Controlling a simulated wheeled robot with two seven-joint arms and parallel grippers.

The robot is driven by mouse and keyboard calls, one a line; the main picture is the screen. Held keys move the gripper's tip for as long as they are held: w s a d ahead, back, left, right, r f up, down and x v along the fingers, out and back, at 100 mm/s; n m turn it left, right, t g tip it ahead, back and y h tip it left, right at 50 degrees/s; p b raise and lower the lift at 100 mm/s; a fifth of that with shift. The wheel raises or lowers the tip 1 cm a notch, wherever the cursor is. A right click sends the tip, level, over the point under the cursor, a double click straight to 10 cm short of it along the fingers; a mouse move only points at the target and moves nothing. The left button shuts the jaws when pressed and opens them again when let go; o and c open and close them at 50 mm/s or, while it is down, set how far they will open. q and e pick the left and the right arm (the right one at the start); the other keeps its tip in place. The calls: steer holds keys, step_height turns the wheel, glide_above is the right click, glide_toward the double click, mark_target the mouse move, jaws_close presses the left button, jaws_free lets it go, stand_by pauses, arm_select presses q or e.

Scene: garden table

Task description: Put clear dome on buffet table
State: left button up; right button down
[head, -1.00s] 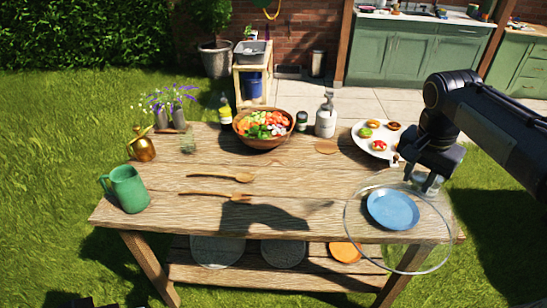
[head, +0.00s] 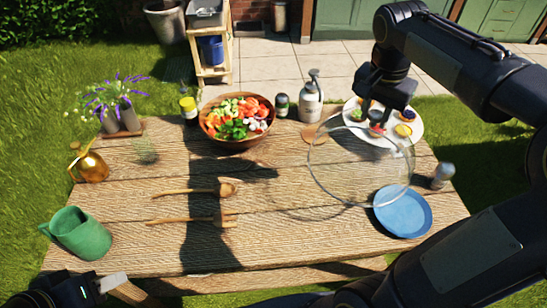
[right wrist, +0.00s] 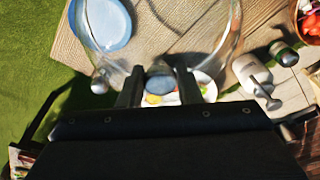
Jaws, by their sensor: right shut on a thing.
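The clear dome (head: 340,172) is a see-through glass cover with a thin rim. It is held tilted above the right half of the wooden buffet table (head: 290,236), behind and left of the blue plate (head: 404,213), with a faint shadow below. My right gripper (head: 378,122) is shut on the dome at its far upper side. In the right wrist view the glass (right wrist: 215,58) spreads beyond the fingers (right wrist: 160,86). My left gripper (head: 98,287) is at the bottom left, in front of the table, only partly visible; its jaw opening is unclear.
A salad bowl (head: 238,143), spray bottle (head: 311,100) and plate of small pastries (head: 401,143) stand at the back. A shaker (head: 442,176) is at the right edge. The front middle is clear.

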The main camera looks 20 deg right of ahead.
mark_target(333, 140)
steer(key=a+f, duration=0.1)
steer(key=a, duration=0.2)
steer(key=a+f, duration=0.1)
steer(key=a, duration=0.2)
steer(key=w+a+f+p, duration=0.1)
steer(key=a+f, duration=0.1)
steer(key=a, duration=0.1)
steer(key=a+f, duration=0.3)
steer(key=f, duration=0.1)
steer(key=shift+w+a+f, duration=0.2)
steer(key=shift+a+f, duration=0.35)
steer(key=shift+f, duration=0.8)
steer(key=shift+a+f, duration=0.15)
steer(key=shift+f, duration=0.95)
steer(key=c, duration=1.1)
jaws_free()
steer(key=shift+o, duration=0.2)
